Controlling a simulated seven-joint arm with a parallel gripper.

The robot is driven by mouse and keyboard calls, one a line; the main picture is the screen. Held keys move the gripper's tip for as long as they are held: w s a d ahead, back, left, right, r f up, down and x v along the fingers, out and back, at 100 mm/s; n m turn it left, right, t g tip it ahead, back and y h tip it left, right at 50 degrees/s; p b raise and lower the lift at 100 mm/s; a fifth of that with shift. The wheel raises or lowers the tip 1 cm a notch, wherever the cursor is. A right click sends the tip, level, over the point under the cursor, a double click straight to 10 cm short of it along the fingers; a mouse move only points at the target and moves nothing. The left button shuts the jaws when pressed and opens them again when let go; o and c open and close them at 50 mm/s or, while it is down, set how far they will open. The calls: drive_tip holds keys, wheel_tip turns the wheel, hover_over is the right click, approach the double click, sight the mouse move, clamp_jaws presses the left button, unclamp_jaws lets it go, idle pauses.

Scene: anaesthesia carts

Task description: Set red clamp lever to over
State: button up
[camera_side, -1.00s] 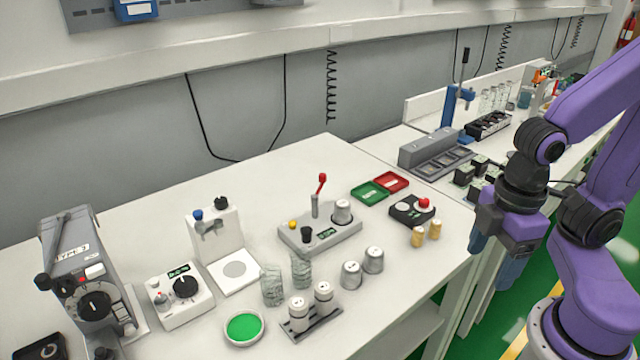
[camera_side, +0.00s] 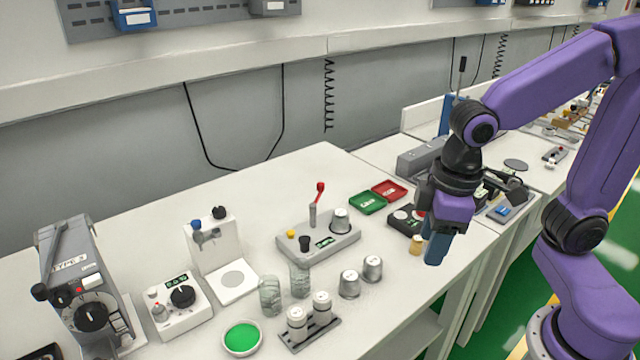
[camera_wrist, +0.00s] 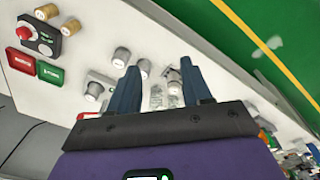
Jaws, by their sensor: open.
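The red clamp lever (camera_side: 319,190) is a short red-knobbed handle on a grey post. It rises, leaning slightly right, from a grey device (camera_side: 300,245) with a yellow button, a black knob, a green display and a silver cup (camera_side: 340,220) on top. My gripper (camera_side: 437,250) is to the right of the device, above the bench's right part, pointing down, apart from the lever. In the wrist view my gripper's two blue fingers (camera_wrist: 163,95) are spread with nothing held between them. I cannot make out the lever in the wrist view.
Green (camera_side: 368,203) and red (camera_side: 389,190) trays lie behind right. A black box with a red button (camera_wrist: 32,35) and tan cylinders are near my gripper. Glass jars (camera_side: 270,296) and a two-jar rack (camera_side: 310,332) stand front left.

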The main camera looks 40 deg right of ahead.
drive_tip(key=w+a+r+m+t+h, duration=0.15)
drive_tip(key=w+m, duration=0.25)
drive_tip(key=w, duration=0.5)
drive_tip(key=w+a+r+m, duration=0.15)
drive_tip(key=w+m, duration=0.25)
drive_tip(key=w, duration=0.5)
drive_tip(key=r+m+h, duration=0.1)
drive_tip(key=m+h, duration=0.1)
drive_tip(key=m, duration=0.8)
hover_over(320, 184)
drive_tip(key=s+a, duration=0.5)
drive_tip(key=shift+t, duration=0.35)
drive_tip(key=x, duration=1.7)
drive_tip(key=shift+w, duration=0.1)
clamp_jaws()
